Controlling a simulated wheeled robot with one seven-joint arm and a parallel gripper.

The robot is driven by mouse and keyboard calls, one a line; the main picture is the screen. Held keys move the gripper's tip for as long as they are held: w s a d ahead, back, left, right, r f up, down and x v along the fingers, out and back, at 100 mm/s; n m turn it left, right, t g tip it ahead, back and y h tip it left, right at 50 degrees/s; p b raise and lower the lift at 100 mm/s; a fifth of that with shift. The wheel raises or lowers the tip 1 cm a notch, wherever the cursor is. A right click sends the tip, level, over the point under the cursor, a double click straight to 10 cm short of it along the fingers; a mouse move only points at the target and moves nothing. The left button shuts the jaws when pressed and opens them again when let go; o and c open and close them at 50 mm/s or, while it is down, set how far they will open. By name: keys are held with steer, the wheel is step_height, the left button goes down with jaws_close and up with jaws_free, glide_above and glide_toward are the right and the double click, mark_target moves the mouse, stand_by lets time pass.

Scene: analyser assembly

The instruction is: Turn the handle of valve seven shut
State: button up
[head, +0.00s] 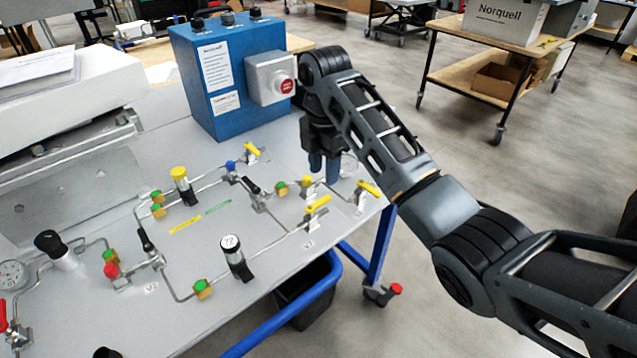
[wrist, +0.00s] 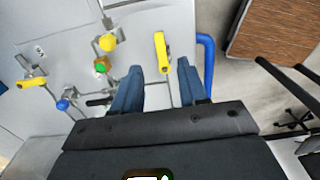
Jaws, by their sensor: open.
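Several small valves with yellow lever handles sit on the grey panel (head: 130,320). I cannot read a number that tells which is valve seven. The valve handle nearest my gripper (head: 324,176) is the yellow lever (head: 368,188) by the panel's right edge. In the wrist view this lever (wrist: 162,52) lies just beyond and between the blue fingertips, pointing roughly along them. My gripper (wrist: 159,66) is open and empty, its fingers apart. I cannot tell whether the fingertips overlap the lever in depth. Another yellow lever (head: 318,204) lies to its left, and a third (head: 252,150) farther back.
A blue box (head: 215,110) with a grey unit and red button (head: 287,86) stands behind my gripper. Tubing, coloured fittings and a black-and-white cylinder (head: 236,258) fill the panel to the left. A blue frame tube (wrist: 207,62) runs close to the right finger.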

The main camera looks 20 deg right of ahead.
mark_target(324, 199)
step_height(324, 199, down, 7)
steer(key=shift+f+p, duration=0.15)
steer(key=shift+p, duration=0.2)
jaws_close()
stand_by(0.3)
